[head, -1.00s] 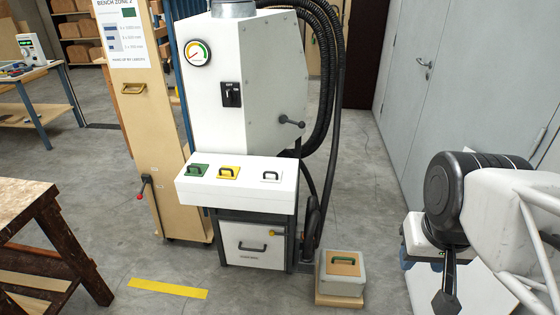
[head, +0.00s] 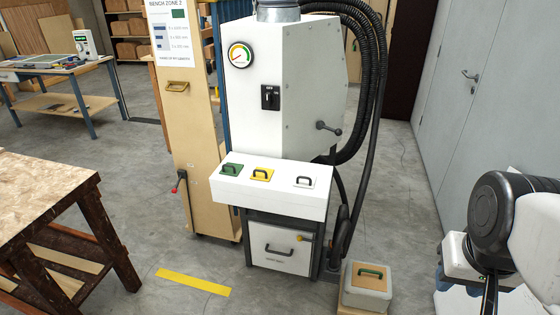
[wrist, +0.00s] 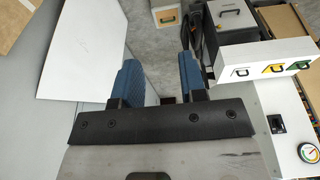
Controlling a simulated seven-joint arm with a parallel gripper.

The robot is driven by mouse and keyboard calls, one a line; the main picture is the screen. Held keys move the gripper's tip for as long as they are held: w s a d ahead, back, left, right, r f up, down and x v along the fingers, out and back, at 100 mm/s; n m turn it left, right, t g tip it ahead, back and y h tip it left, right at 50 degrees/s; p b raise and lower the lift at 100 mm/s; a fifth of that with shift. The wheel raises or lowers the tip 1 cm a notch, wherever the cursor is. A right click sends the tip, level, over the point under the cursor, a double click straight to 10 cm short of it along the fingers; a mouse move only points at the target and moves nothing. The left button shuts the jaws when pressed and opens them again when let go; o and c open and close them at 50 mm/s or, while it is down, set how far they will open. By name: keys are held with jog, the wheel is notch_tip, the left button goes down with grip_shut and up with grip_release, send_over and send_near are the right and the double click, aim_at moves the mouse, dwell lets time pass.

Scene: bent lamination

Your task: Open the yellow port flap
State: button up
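The yellow port flap (head: 262,175) lies on the sloped top of the white port box (head: 265,200), between a green flap (head: 231,169) on the left and a white flap (head: 304,182) on the right. It has a dark handle and looks closed. In the wrist view the yellow flap (wrist: 269,71) shows at the right, in the middle of the three. My gripper (wrist: 160,75) has two blue fingers, spread apart with nothing between them, well to the side of the port box. In the head view my arm is at the right edge.
The white machine (head: 285,85) stands above the port box, with a dark lever (head: 329,127) and black hoses at its right. A grey box with a green handle (head: 368,285) sits on the floor at the right. A wooden table (head: 45,195) is at the left.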

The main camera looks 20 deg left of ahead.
jog(key=w+a+r+n, duration=0.2)
jog(key=w+a, duration=0.1)
jog(key=w, duration=0.5)
jog(key=w+a+r+n, duration=0.2)
jog(key=w+a+n, duration=0.15)
jog(key=w, duration=0.45)
jog(key=n, duration=1.3)
send_over(261, 171)
jog(key=s, duration=0.1)
jog(key=s+x, duration=0.2)
jog(key=x, duration=0.7)
jog(key=s+f+x, duration=0.1)
jog(key=s+x, duration=0.1)
jog(key=x, duration=0.7)
jog(key=shift+s+a+r, duration=0.1)
jog(key=shift+s+a, duration=0.1)
jog(key=shift+a, duration=0.05)
jog(key=shift+x, duration=3.85)
jog(key=shift+s, duration=0.15)
